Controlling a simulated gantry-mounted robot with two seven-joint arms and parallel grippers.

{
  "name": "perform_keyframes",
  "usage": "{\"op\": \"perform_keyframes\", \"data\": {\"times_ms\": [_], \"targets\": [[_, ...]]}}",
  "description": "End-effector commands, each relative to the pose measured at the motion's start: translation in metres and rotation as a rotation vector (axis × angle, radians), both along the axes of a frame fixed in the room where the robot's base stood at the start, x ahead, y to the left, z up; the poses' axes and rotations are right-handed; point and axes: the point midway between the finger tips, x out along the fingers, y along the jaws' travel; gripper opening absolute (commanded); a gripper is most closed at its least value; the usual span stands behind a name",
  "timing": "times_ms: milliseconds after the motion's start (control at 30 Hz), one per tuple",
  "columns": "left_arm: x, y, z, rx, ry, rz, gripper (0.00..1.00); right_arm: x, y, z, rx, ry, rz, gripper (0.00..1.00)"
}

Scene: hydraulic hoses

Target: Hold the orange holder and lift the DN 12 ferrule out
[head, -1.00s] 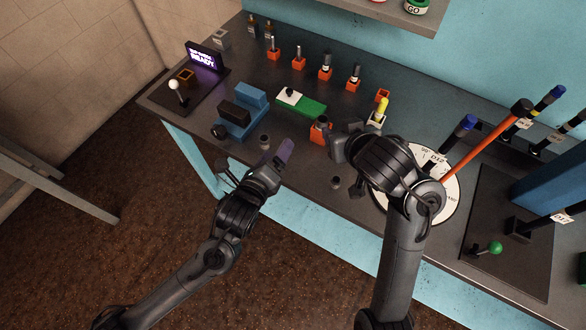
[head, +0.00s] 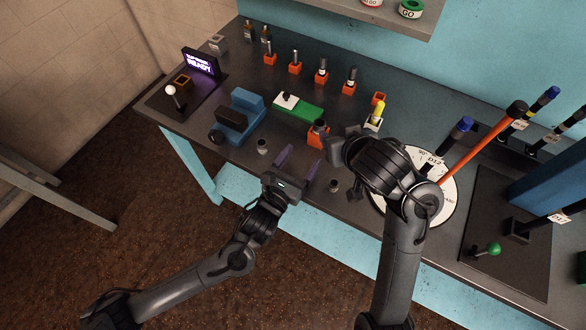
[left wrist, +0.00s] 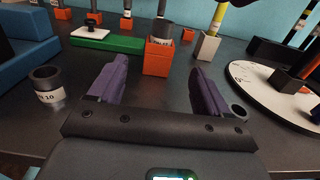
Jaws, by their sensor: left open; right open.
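The near orange holder (head: 317,140) stands on the bench at the front, with a dark grey ferrule (head: 320,126) upright in it. In the left wrist view the holder (left wrist: 157,62) is straight ahead and the ferrule (left wrist: 163,30) carries a white label I cannot read. My left gripper (head: 300,162) is open and empty, its purple fingers pointing at the holder, which lies beyond the fingertips in the gap between them. My right gripper (head: 339,147) is just right of the holder, open; its fingers are partly hidden by its own wrist.
A loose ferrule (left wrist: 47,88) marked 10 stands left of my left gripper. Another small dark cylinder (head: 333,185) stands to its right. A green block (head: 302,109) and blue fixture (head: 240,118) lie behind and left. A white holder (head: 373,123) and round white dial (head: 448,200) are right.

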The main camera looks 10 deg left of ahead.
Motion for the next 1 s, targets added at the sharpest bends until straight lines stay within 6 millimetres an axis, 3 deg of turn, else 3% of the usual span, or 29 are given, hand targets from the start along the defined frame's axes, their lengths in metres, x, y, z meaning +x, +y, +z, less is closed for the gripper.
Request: {"op": "perform_keyframes", "data": {"times_ms": [200,400,867,1000], "targets": [[0.032,-0.012,0.001,-0.001,-0.001,0.001,0.78,0.000,0.000,0.000,0.000,0.000,0.000,0.43],[0.050,-0.020,0.000,-0.001,0.000,0.000,0.78,0.000,0.000,0.000,0.000,0.000,0.000,0.43],[0.058,-0.022,0.000,-0.001,0.001,0.000,0.78,0.000,0.000,0.000,0.000,0.000,0.000,0.43],[0.058,-0.022,0.000,-0.001,0.001,0.000,0.58,0.000,0.000,0.000,0.000,0.000,0.000,0.43]]}}
